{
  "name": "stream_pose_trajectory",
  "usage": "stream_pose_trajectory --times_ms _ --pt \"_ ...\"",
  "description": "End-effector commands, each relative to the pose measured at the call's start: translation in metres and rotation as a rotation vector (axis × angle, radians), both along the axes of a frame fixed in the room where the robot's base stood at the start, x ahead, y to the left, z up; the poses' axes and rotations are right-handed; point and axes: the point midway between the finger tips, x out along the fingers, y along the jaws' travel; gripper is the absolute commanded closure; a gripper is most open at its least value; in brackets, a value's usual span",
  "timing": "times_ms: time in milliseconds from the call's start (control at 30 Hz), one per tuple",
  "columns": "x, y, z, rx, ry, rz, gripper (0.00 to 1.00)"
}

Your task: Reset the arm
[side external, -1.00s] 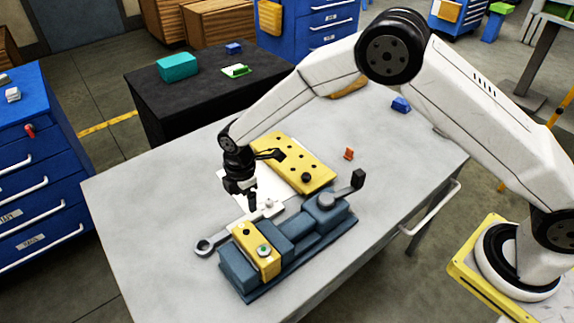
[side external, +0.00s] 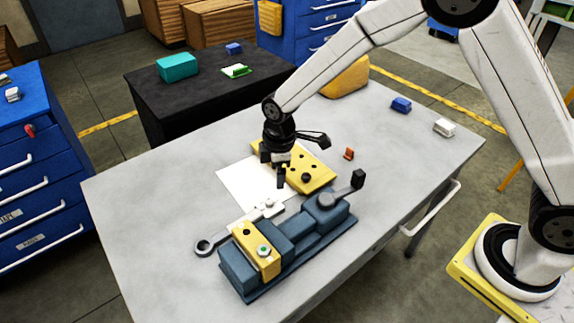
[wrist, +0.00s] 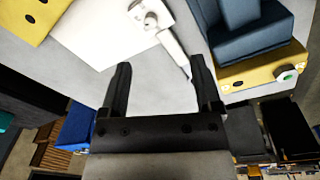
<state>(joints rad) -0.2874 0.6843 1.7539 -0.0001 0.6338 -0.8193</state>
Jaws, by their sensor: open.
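My gripper (side external: 273,170) hangs over the table in the side view, above the white sheet and beside the yellow plate with holes (side external: 312,172). In the wrist view the two dark fingers of my gripper (wrist: 160,85) stand wide apart with only bare table between them. A blue-grey vise (side external: 300,240) stands on the table in front of the gripper, with a yellow block (side external: 249,240) at its left end. A grey wrench-like tool (side external: 228,232) lies along the vise's back side. It also shows near the fingers in the wrist view (wrist: 172,45).
A white sheet (side external: 238,185) lies on the grey table (side external: 150,200). A small orange piece (side external: 349,153), a blue block (side external: 400,104) and a white block (side external: 444,127) lie toward the right. A black bench (side external: 190,104) stands behind. The table's left part is clear.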

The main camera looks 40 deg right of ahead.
Motion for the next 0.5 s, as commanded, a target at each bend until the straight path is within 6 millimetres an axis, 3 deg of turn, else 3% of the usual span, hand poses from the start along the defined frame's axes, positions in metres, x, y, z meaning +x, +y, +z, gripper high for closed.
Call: stream_pose_trajectory --times_ms 200,500 --pt "-0.033 -0.043 0.029 0.027 -0.035 -0.27 0.18" --pt "-0.09 -0.092 0.055 0.073 -0.082 -0.637 0.18"
